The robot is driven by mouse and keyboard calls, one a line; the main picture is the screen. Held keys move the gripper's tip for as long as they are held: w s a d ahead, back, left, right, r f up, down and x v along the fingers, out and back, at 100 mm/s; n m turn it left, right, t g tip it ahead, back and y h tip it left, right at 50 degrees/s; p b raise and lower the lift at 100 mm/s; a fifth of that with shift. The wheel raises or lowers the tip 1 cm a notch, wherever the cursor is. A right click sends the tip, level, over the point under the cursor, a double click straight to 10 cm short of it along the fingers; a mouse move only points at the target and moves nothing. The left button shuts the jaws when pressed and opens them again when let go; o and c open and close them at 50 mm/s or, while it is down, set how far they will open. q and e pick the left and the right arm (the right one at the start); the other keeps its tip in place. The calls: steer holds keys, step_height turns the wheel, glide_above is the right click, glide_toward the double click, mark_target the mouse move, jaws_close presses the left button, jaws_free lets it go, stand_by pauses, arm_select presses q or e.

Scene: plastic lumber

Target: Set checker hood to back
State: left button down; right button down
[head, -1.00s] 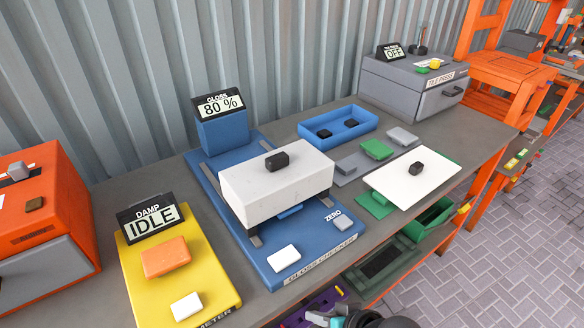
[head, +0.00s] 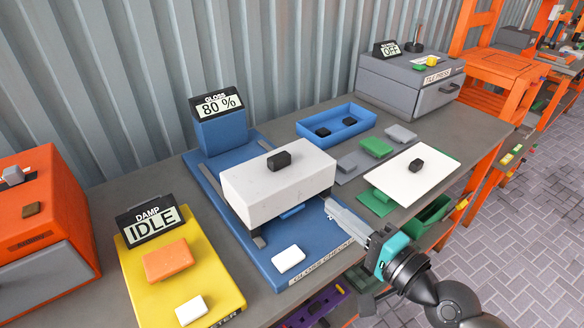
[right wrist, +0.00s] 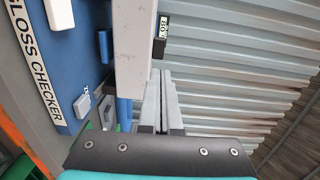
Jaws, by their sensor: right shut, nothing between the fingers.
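The white checker hood (head: 278,186) with a black knob (head: 279,160) on top sits across the rails of the blue gloss checker (head: 213,185), over its middle. The display (head: 217,106) behind it reads "GLOSS 80 %". My right gripper (head: 330,203) is shut and empty, its fingertips close to the hood's right end; I cannot tell if they touch it. The right wrist view shows the shut fingers (right wrist: 160,100) beside the pale hood (right wrist: 130,55). The gripper hides the ZERO button in the head view. My left gripper is not in view.
A yellow damp meter (head: 228,290) reading IDLE is at the front left. A blue tray (head: 365,128) with black blocks, a white plate (head: 440,172) and green and grey blocks lie to the right. A grey tile press (head: 390,85) stands at the back right. A corrugated wall is behind.

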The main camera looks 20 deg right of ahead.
steer(key=shift+w+d+r, duration=0.15)
steer(key=shift+d+r, duration=0.05)
steer(key=shift+d, duration=0.05)
steer(key=shift+w, duration=0.1)
steer(key=p, duration=0.2)
glide_toward(282, 161)
steer(key=x, duration=0.5)
steer(key=shift+w, duration=0.25)
steer(key=shift+w+a+f, duration=0.1)
steer(key=shift+w+a, duration=0.2)
steer(key=shift+w, duration=0.35)
